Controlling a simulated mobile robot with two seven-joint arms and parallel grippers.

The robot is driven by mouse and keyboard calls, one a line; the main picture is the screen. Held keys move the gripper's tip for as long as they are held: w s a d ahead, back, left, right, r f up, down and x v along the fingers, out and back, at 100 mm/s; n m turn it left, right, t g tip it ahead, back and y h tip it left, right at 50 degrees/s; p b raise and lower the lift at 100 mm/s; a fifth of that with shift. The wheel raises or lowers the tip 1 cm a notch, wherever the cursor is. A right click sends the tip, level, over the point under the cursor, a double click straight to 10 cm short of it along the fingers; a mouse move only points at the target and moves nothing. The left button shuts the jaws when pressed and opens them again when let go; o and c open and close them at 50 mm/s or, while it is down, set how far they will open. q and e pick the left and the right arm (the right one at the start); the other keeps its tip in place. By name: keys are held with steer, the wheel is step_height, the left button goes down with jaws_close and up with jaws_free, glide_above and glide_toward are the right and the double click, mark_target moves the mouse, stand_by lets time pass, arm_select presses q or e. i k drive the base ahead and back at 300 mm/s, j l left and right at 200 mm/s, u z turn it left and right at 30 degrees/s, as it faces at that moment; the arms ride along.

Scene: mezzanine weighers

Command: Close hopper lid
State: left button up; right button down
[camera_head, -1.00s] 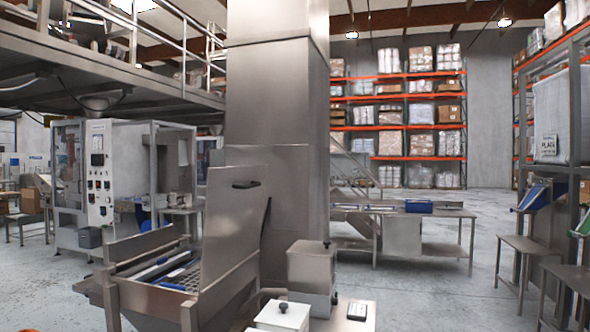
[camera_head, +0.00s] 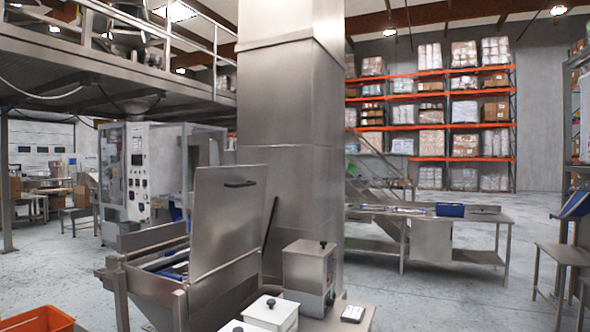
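The hopper (camera_head: 150,240) is a steel bin at the foot of a tall steel column, left of centre. Its lid (camera_head: 228,222) is a flat steel panel that stands up, tilted open, with a dark handle (camera_head: 240,184) near its top edge. Blue and dark parts show inside the hopper, partly hidden by the lid and rim. A thin dark strut (camera_head: 270,235) stands at the right side of the lid. Neither of my grippers is in view.
An orange crate (camera_head: 38,320) is at the lower left. A steel table (camera_head: 430,217) stands behind on the right. Open floor lies at the lower right.

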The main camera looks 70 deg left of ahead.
mark_target(227, 204)
steer(key=i+l+u, duration=0.2)
steer(key=i, duration=0.3)
steer(key=i+l+u, duration=0.2)
steer(key=i, duration=0.25)
steer(key=i+u, duration=0.15)
steer(key=u, duration=0.3)
steer(key=i+u, duration=0.15)
steer(key=u, duration=0.3)
steer(key=i+l+u, duration=0.15)
steer(key=u, duration=0.3)
steer(key=i+u, duration=0.15)
steer(key=u, duration=0.3)
steer(key=i+l+u, duration=0.15)
steer(key=u, duration=0.35)
steer(key=i+l+u, duration=0.15)
steer(key=u, duration=0.3)
steer(key=i+l+u, duration=0.1)
steer(key=l+u, duration=0.15)
steer(key=u, duration=0.2)
steer(key=l+u, duration=0.25)
steer(key=u, duration=0.25)
